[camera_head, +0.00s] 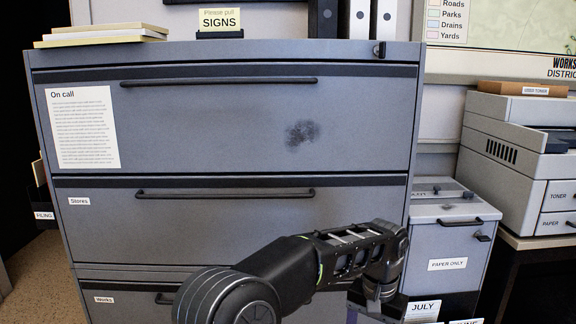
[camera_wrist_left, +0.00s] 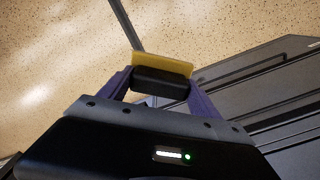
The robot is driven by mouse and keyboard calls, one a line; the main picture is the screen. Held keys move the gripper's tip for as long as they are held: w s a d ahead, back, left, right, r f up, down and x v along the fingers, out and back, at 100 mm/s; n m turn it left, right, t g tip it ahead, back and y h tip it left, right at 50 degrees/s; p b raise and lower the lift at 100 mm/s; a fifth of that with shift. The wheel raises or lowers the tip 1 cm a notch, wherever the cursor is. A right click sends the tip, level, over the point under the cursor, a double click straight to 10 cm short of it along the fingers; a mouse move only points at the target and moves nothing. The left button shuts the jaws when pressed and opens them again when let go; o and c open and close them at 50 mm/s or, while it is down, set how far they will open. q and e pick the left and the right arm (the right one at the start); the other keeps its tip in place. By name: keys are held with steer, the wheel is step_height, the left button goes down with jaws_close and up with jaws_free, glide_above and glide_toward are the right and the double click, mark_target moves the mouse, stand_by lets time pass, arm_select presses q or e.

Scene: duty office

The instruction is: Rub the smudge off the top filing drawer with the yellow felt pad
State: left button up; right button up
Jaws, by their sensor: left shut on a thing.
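The grey filing cabinet (camera_head: 230,215) fills the middle of the head view. Its top drawer (camera_head: 220,125) is shut and has a dark grey smudge (camera_head: 302,132) right of centre, below the handle. My left arm crosses low in front of the cabinet; its wrist is at the lower right and its fingertips are not clearly visible there. In the left wrist view my left gripper (camera_wrist_left: 160,92) is shut on the black backing of the yellow felt pad (camera_wrist_left: 165,71). The pad is apart from the drawer and does not show in the head view. My right gripper is out of view.
An On call sheet (camera_head: 82,127) is on the drawer's left part. The top handle (camera_head: 218,82) sticks out above the smudge, and the second drawer's handle (camera_head: 225,194) below it. A paper-only bin (camera_head: 446,240) and a printer (camera_head: 510,150) stand at the right.

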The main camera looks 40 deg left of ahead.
arm_select(q)
steer(key=w+a+r+n+t+p, duration=0.1)
steer(key=w+a+r+t+p, duration=0.3)
steer(key=w+r+t+p, duration=0.75)
steer(key=s+a+r+n+t+y+p, duration=0.1)
steer(key=s+a+r+n+y+p, duration=0.1)
steer(key=a+r+p, duration=0.3)
steer(key=s+a+r+n+t+y+p, duration=0.1)
steer(key=s+a+r+n+y+p, duration=0.1)
steer(key=a+r+y+p, duration=0.3)
steer(key=s+a+r+n+t+y+p, duration=0.1)
steer(key=s+a+r+n+y+p, duration=0.1)
steer(key=a+r+p, duration=0.4)
steer(key=a+r+n+y, duration=0.1)
steer(key=a+r, duration=0.4)
steer(key=r, duration=0.1)
steer(key=shift+s+a+r+y, duration=0.25)
steer(key=shift+a+r+y, duration=0.15)
steer(key=shift+x, duration=3)
steer(key=shift+b+x, duration=0.3)
steer(key=shift+x, duration=0.65)
